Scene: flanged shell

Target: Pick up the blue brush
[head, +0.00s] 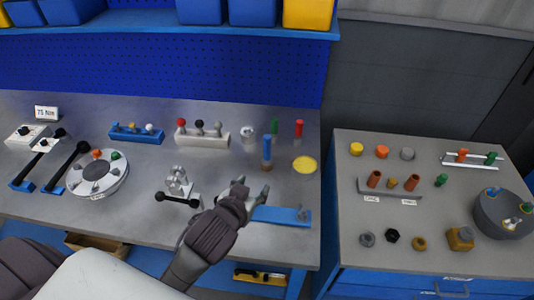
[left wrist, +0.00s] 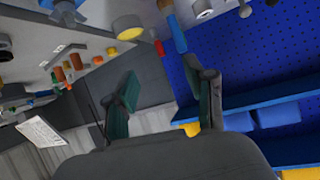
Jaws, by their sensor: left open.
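The blue brush (head: 266,148) stands upright on the grey bench, blue handle up and darker end at the bottom. It also shows upside down in the left wrist view (left wrist: 175,32), beyond the fingers. My left gripper (head: 252,191) is open and empty, in front of the brush and a little to its left in the head view, apart from it. In the left wrist view the two green-padded fingers (left wrist: 162,72) are spread with nothing between them. My right gripper is not in view.
A green-handled item (head: 275,126) and a red-handled item (head: 299,129) stand behind the brush. A yellow disc (head: 304,165) lies to its right. A blue plate (head: 280,214) and a metal clamp (head: 177,184) flank my gripper. A blue shelf (head: 160,23) hangs above the back.

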